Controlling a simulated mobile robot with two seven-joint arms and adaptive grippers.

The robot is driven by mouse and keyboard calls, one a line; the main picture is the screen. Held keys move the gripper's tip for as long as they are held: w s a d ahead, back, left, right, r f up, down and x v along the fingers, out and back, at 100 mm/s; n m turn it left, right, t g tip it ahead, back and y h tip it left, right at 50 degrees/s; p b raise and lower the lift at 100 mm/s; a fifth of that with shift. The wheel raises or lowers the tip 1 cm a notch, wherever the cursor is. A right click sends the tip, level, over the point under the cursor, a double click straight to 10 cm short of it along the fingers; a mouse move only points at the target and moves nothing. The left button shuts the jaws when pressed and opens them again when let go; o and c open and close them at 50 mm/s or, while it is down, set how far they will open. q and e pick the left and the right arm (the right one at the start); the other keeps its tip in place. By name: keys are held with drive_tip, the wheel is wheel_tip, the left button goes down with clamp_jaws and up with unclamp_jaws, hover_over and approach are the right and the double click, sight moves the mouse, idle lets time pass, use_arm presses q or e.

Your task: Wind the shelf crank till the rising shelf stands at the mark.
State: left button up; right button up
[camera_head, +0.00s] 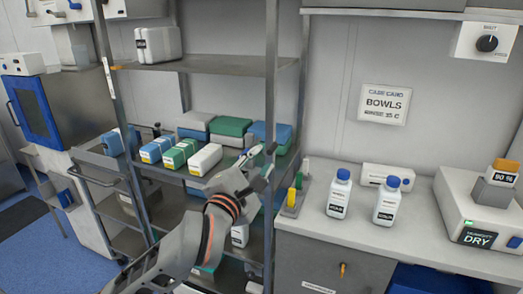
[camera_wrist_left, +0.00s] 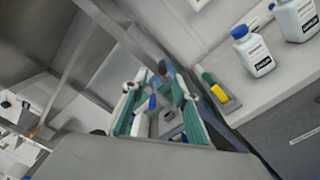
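The metal rack's middle shelf (camera_head: 148,171) carries blue, green and white boxes; I cannot tell whether it is the rising one. My left arm reaches up in front of the rack, and my left gripper (camera_head: 259,157) is at its right post, beyond the boxes. In the left wrist view the left gripper (camera_wrist_left: 157,84) has its two teal-lined fingers apart. A small blue-topped part (camera_wrist_left: 152,102) and grey parts show between them, not clearly gripped. I cannot make out the crank or the mark. My right gripper is out of view.
Right of the rack, a counter (camera_head: 322,226) holds a stand with yellow and green pieces (camera_head: 294,197), two blue-capped bottles (camera_head: 339,194) and a white device marked DRY (camera_head: 463,213). The rack's upper shelf (camera_head: 205,63) is above. A blue-doored cabinet (camera_head: 32,110) stands left.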

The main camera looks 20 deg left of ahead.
sight(269, 153)
use_arm(q)
drive_tip(key=shift+w+f, duration=0.25)
drive_tip(key=w, duration=0.7)
drive_tip(key=shift+w+d, duration=0.15)
drive_tip(key=shift+d, duration=0.1)
clamp_jaws()
